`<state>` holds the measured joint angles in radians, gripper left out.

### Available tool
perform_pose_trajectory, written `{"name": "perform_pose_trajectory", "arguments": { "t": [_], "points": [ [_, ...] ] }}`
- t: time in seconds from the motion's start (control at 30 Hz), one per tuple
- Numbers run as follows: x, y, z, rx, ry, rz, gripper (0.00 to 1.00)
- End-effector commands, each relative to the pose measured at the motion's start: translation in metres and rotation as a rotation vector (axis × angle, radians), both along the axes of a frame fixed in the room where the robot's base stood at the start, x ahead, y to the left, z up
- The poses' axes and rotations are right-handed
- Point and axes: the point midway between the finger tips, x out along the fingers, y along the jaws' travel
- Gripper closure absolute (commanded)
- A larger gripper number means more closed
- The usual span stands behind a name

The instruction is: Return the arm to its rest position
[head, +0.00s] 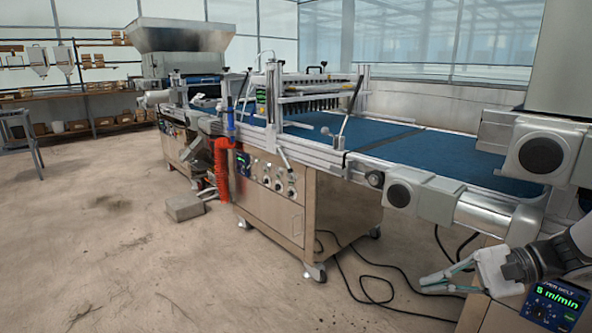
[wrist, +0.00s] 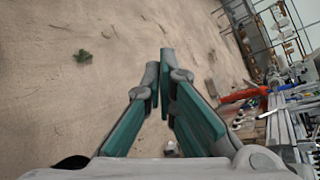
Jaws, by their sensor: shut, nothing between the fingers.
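My gripper (head: 434,284) shows at the lower right of the head view, low beside the end of the machine line and in front of a blue-screened control box (head: 556,301). Its fingers point left. In the wrist view my gripper (wrist: 163,75) shows two grey fingers with green pads, closed toward each other at the tips with nothing between them. Bare floor lies beyond the fingertips. Part of my arm shows at the right edge of the head view.
The seeder line with its blue belt (head: 375,133) runs from the right to the back left. Black cables (head: 365,275) lie on the floor near my gripper. A grey block (head: 185,208) and red hose (head: 221,168) are further left. The concrete floor (head: 110,240) at left is mostly clear.

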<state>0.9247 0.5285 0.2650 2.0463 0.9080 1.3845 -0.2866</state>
Motion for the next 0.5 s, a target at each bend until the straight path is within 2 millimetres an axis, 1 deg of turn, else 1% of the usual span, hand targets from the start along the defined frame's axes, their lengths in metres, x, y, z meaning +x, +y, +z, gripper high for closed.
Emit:
{"name": "perform_pose_trajectory", "arguments": {
  "t": [0.03, 0.1, 0.2, 0.33, 0.5],
  "points": [
    [-0.011, 0.019, 0.011, -0.060, 0.006, 0.066, 1.00],
    [-0.028, 0.039, 0.021, -0.135, 0.017, 0.147, 1.00],
    [-0.055, 0.063, 0.035, -0.247, 0.026, 0.253, 1.00],
    [-0.093, 0.088, 0.049, -0.390, 0.029, 0.378, 1.00],
    [-0.144, 0.108, 0.064, -0.581, 0.009, 0.517, 1.00]
  ]
}}
